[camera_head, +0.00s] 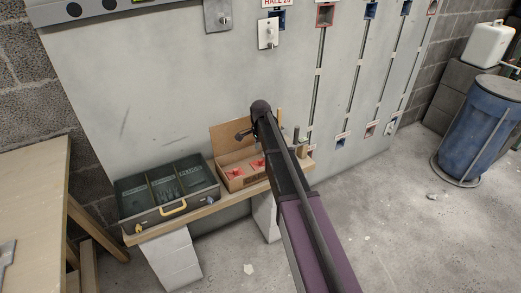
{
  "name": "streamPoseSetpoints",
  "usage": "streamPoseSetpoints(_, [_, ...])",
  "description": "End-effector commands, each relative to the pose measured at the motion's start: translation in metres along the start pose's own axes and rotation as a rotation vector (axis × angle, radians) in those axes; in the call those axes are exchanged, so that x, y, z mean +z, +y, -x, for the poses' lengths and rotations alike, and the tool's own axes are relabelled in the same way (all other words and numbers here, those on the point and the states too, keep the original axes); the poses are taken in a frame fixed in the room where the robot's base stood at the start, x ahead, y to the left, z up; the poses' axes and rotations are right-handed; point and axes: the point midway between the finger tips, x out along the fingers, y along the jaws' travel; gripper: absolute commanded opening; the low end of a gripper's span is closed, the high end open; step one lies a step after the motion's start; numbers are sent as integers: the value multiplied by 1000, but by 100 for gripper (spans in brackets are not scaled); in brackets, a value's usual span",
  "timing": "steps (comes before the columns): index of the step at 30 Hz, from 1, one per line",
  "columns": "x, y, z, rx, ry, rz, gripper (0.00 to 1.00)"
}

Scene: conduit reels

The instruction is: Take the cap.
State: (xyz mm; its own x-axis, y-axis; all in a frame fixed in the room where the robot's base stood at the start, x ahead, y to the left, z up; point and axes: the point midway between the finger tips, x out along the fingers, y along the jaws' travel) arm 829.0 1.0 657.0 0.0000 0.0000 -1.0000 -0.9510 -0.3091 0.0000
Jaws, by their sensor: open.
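I cannot clearly pick out a cap at this size. Small red items (235,173) lie in the open cardboard box (232,184) on the wooden bench; I cannot tell whether one is a cap. A dark open case (145,222) with labelled compartments stands left of the box and holds small items too small to name. My gripper (242,135), a small dark shape at the end of my arm, is above the box near its raised flap. It is open, its fingers are not clear, and I see nothing in it. My arm hides the box's right side.
The bench plank (180,222) rests on pale blocks (172,258) against the grey wall panel. Small upright items stand at its right end, partly behind my arm. A wooden table (32,195) is at left, a blue barrel (480,130) at right. The right floor is mostly clear.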

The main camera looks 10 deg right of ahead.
Motion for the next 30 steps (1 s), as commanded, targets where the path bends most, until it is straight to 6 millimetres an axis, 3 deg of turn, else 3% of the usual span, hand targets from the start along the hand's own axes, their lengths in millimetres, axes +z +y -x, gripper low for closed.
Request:
streamPoseSetpoints(1, [0, 0, -9, 0, 0, 0, 60])
streamPoseSetpoints(18, [-1, 0, -55, 0, 0, -1, 60])
streamPoseSetpoints(30, [-1, 0, -64, 0, 0, -1, 60])
